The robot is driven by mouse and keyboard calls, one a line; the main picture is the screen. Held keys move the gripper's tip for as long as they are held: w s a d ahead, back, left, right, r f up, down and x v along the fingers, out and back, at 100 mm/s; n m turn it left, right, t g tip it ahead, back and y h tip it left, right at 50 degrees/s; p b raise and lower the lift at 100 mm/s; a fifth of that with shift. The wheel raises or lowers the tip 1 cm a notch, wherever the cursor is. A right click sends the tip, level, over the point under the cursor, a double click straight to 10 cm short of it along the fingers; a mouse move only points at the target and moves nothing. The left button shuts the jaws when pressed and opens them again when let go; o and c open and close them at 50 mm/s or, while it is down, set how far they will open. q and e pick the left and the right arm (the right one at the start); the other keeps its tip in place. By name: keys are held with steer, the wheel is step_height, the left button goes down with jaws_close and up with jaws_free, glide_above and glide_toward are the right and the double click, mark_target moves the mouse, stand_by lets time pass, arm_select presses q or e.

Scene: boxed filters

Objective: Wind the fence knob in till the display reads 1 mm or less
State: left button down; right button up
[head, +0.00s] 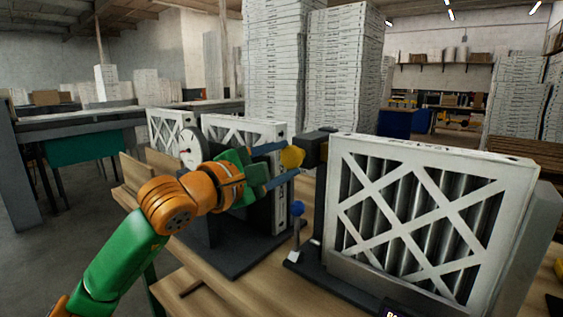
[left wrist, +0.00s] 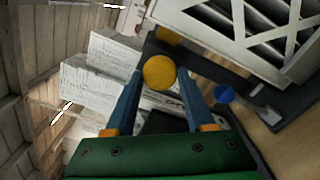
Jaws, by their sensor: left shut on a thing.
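The yellow fence knob (head: 293,156) sits at the end of a dark block on the fixture, left of a boxed filter (head: 420,210). My left gripper (head: 289,160) reaches in from the left, with its two blue fingers shut on the knob. In the left wrist view the round knob (left wrist: 159,72) lies between the fingertips. The display (head: 392,312) shows only as a few lit marks at the bottom edge of the head view, cut off, so its reading cannot be told. My right gripper is in neither view.
A blue ball-topped lever (head: 298,209) stands below the knob, close to my left gripper. A white dial gauge (head: 190,148) and more white-framed filters (head: 245,133) stand behind my left arm.

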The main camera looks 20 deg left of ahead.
arm_select(q)
steer(key=shift+c, duration=1.3)
jaws_free()
steer(key=shift+s+a+f+b, duration=0.1)
steer(key=shift+s+a+b, duration=0.05)
steer(key=shift+s+b, duration=0.15)
steer(key=b+v, duration=0.2)
steer(key=v, duration=0.4)
steer(key=shift+s, duration=0.2)
